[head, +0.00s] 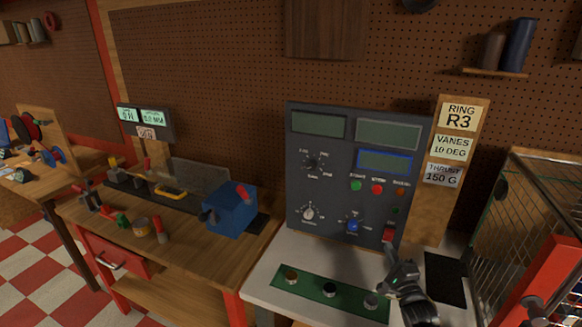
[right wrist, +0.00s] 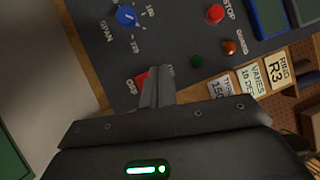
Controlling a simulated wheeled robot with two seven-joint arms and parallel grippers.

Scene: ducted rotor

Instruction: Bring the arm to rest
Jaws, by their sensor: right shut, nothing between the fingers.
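My right gripper (head: 390,255) is shut and empty, just in front of the lower right of the grey control panel (head: 335,195). Its closed fingers (right wrist: 158,85) show in the right wrist view, beside the red switch (right wrist: 142,78) marked OFF. In the head view the red switch (head: 389,233) is just above the fingertips. I cannot tell whether they touch it. The blue knob (head: 352,225) is left of the gripper. The panel's screens look dark. My left gripper is not in view.
A green strip with several round weights (head: 330,290) lies on the white bench (head: 262,292). A wire cage (head: 515,215) with a red post (head: 548,280) stands close on the right. A signboard (head: 455,150) stands behind. A wooden workbench (head: 180,265) with a blue box (head: 230,210) is at left.

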